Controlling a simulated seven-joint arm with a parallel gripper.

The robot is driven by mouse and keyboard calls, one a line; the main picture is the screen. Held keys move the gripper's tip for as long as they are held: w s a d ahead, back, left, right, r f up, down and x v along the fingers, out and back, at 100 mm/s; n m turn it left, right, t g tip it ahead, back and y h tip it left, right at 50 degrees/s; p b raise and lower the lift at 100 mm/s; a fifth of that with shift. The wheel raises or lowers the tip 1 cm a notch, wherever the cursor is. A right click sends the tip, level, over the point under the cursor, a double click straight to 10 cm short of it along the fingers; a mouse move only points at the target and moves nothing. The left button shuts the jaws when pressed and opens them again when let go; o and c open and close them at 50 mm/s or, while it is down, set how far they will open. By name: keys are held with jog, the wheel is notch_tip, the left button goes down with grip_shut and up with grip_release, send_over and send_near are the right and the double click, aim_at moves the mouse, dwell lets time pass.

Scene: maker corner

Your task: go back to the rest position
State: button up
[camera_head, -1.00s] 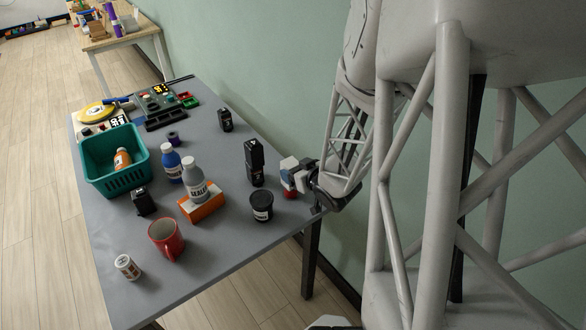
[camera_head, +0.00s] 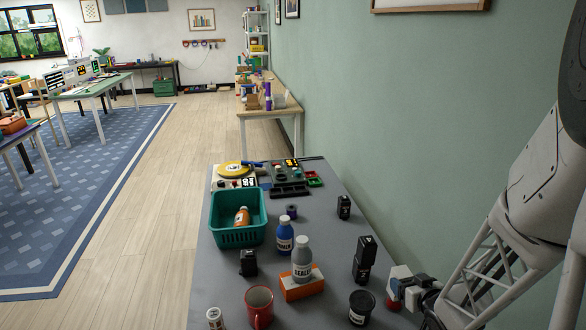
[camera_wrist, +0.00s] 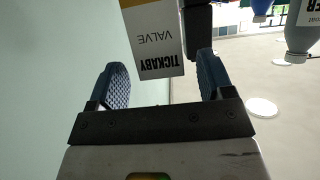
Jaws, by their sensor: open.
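My gripper (camera_wrist: 162,64) is open in the wrist view, its two blue ridged fingers spread apart. A white and yellow box labelled TICKABY VALVE (camera_wrist: 152,35) shows upside down, in line with the gap between the fingers. I cannot tell whether it touches them. In the camera_head view my gripper (camera_head: 399,287) is low at the table's right edge, beside the black container (camera_head: 361,308). I cannot make out its fingers clearly there. My arm comes in from the right.
The grey table (camera_head: 329,245) holds a teal basket (camera_head: 237,235) with an orange bottle, a blue bottle (camera_head: 285,236), a grey SEALER bottle (camera_head: 302,262) on an orange box, a red mug (camera_head: 259,308) and a tall black item (camera_head: 364,260). A green wall (camera_head: 410,150) runs along the right.

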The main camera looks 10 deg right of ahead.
jog(key=shift+r, duration=0.1)
jog(key=shift+w+a+r+g+h, duration=0.15)
jog(key=shift+w+r, duration=0.05)
jog(key=shift+r, duration=0.2)
jog(key=shift+w+a+r+g+h, duration=0.1)
jog(key=shift+w+r+g+h, duration=0.1)
jog(key=shift+r, duration=0.15)
jog(key=s+a+r+m+g+h, duration=0.1)
jog(key=a+r+g, duration=0.1)
jog(key=a+r, duration=0.3)
jog(key=s+a+r+g+h, duration=0.1)
jog(key=s+a+r+g, duration=0.2)
jog(key=r, duration=0.4)
jog(key=s+a+r+g+y, duration=0.1)
jog(key=s+a+r+g, duration=0.1)
jog(key=s+a+r, duration=0.3)
jog(key=s+a+r+g+y, duration=0.1)
jog(key=s+a+r+g, duration=0.2)
jog(key=s+a+r, duration=0.2)
jog(key=s+a, duration=0.3)
jog(key=a, duration=0.2)
jog(key=shift+s+n+y, duration=0.3)
jog(key=shift+n+y, duration=0.05)
jog(key=shift+n, duration=0.05)
